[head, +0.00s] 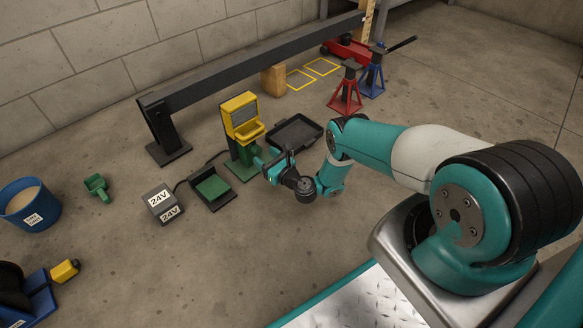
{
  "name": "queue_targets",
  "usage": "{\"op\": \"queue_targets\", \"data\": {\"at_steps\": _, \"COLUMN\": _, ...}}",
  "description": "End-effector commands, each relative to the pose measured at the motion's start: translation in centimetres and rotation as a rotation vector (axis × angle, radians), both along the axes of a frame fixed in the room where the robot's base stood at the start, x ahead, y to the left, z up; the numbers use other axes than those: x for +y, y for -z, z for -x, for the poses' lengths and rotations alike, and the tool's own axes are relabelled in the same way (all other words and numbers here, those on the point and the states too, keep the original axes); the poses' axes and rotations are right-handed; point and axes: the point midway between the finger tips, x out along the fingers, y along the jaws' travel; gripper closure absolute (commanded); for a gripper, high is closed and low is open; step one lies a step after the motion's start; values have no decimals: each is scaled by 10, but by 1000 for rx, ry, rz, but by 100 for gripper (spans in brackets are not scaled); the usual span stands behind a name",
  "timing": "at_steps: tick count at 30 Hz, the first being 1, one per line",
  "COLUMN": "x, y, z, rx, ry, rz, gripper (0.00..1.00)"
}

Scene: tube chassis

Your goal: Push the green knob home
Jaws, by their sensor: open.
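A yellow box-shaped unit (239,104) stands on a green post with a green foot plate (243,171). My gripper (270,164) is open, low in front and to the right of the post. It appears apart from the green part, and nothing shows between its fingers.
A black tray (297,143) lies behind my gripper. A long dark beam (255,58) runs behind. The floor in front is clear.

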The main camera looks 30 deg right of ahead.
Motion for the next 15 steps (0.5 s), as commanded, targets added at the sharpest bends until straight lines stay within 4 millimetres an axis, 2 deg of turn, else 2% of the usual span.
{"op": "queue_targets", "data": {"at_steps": 1, "x": -1, "y": -9, "z": 7, "rx": 2, "ry": 2, "rz": -1, "gripper": 42}}
{"op": "queue_targets", "data": {"at_steps": 8, "x": -8, "y": -9, "z": 40, "rx": 2, "ry": 1, "rz": -1, "gripper": 42}}
{"op": "queue_targets", "data": {"at_steps": 15, "x": -19, "y": -7, "z": 83, "rx": 1, "ry": 3, "rz": 0, "gripper": 42}}
